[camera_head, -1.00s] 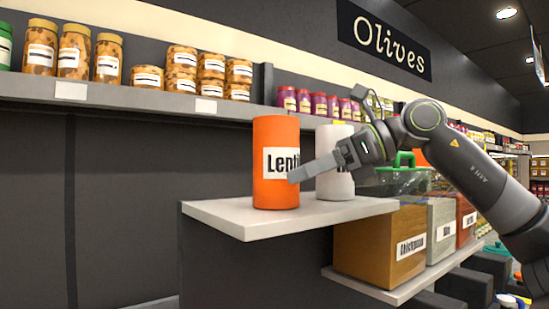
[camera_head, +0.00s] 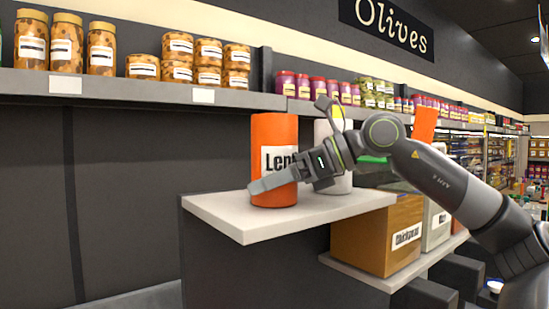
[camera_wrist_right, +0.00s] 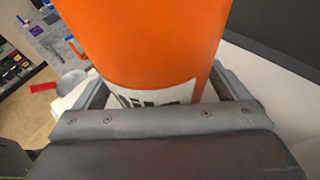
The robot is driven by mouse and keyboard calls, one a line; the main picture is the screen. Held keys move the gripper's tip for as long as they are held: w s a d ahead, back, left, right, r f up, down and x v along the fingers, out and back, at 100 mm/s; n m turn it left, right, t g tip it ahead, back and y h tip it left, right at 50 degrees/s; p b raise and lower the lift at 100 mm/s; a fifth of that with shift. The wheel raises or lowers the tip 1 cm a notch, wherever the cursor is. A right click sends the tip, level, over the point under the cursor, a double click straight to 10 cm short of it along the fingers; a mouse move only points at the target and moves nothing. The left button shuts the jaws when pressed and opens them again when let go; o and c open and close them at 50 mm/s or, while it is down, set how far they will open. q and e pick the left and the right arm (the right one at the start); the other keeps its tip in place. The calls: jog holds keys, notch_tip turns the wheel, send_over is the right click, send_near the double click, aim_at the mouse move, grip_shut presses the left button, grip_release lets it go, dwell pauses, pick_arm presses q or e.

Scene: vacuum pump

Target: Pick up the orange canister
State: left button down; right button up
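The orange canister (camera_head: 275,135) with a white "Lenti..." label stands upright on the white shelf top (camera_head: 235,222). My right gripper (camera_head: 268,182) reaches in from the right, low on the canister. One finger crosses in front of the canister's lower part; the other is hidden behind it. In the right wrist view the canister (camera_wrist_right: 150,35) fills the space between the spread fingers (camera_wrist_right: 160,90), with the label partly covered by the gripper. The fingers look apart, close to the canister's sides. My left gripper is not in view.
A white canister (camera_head: 324,138) stands just right of the orange one, partly hidden by my gripper. A lower shelf to the right holds a brown chickpeas box (camera_head: 365,235) and a pale box (camera_head: 437,222). Jars line the wall shelf (camera_head: 130,88) behind. The shelf top's left front is clear.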

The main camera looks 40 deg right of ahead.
aim_at(274, 119)
jog(key=c, duration=1.4)
jog(key=shift+r, duration=0.1)
jog(key=shift+r, duration=0.1)
notch_tip(274, 119, up, 10)
jog(key=p, duration=1)
